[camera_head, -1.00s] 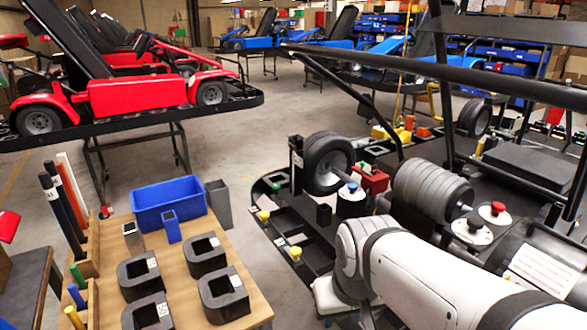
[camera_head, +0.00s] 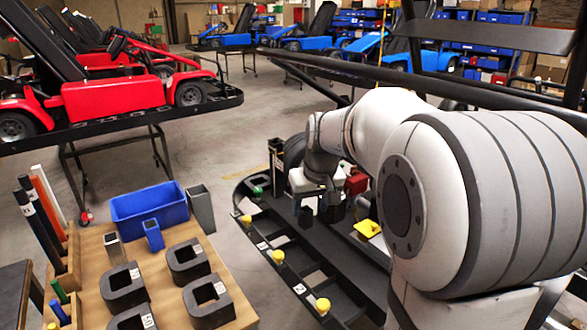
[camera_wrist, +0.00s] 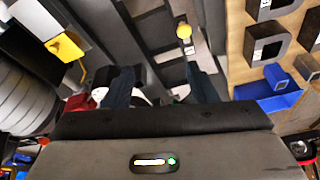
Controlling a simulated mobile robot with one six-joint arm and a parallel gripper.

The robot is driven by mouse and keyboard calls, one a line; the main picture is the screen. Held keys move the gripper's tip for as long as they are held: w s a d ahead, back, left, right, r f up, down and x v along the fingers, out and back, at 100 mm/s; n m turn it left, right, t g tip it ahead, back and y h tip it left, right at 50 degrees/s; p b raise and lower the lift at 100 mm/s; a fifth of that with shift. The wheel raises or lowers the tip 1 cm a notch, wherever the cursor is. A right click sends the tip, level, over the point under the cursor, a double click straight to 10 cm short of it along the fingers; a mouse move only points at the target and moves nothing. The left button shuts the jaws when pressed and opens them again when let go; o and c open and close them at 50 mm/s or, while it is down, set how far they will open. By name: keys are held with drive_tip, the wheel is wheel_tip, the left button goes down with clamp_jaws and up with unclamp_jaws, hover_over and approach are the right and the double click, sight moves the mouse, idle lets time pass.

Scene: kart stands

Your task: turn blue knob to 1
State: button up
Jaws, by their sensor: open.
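The blue knob is not visible in either current view; my arm and gripper cover the area where it showed earlier. My gripper (camera_head: 318,207) points down over the dark kart frame (camera_head: 262,222) in the head view. In the wrist view my gripper (camera_wrist: 162,88) has its two dark fingers apart, with dark frame between them and no knob clearly seen there. A white round plate (camera_wrist: 100,94) shows partly beside the left finger. Another pale round piece with green (camera_wrist: 180,92) shows beside the right finger. I cannot read any dial marks.
Yellow knobs (camera_head: 278,257) line the frame's left edge. A yellow part (camera_head: 367,228) lies right of my gripper and a red box (camera_head: 355,182) behind it. A wooden table (camera_head: 165,310) with a blue bin (camera_head: 150,204) and black blocks stands at left.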

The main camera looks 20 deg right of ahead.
drive_tip(key=w+d+f+t+p, duration=0.1)
drive_tip(key=w+d+f+p, duration=0.1)
drive_tip(key=w+d, duration=0.75)
drive_tip(key=w+d+f+p, duration=0.1)
drive_tip(key=w+d+f, duration=0.2)
drive_tip(key=w+d, duration=0.65)
drive_tip(key=shift+n, duration=0.4)
drive_tip(key=w+a+f, duration=0.1)
drive_tip(key=f, duration=0.1)
drive_tip(key=w+f+p, duration=0.1)
drive_tip(key=w+f, duration=0.1)
drive_tip(key=w+a+f, duration=0.1)
drive_tip(key=w+f, duration=0.1)
drive_tip(key=shift+w+a+f+p, duration=0.1)
drive_tip(key=shift+a+f+p, duration=0.1)
drive_tip(key=shift+a+p, duration=0.15)
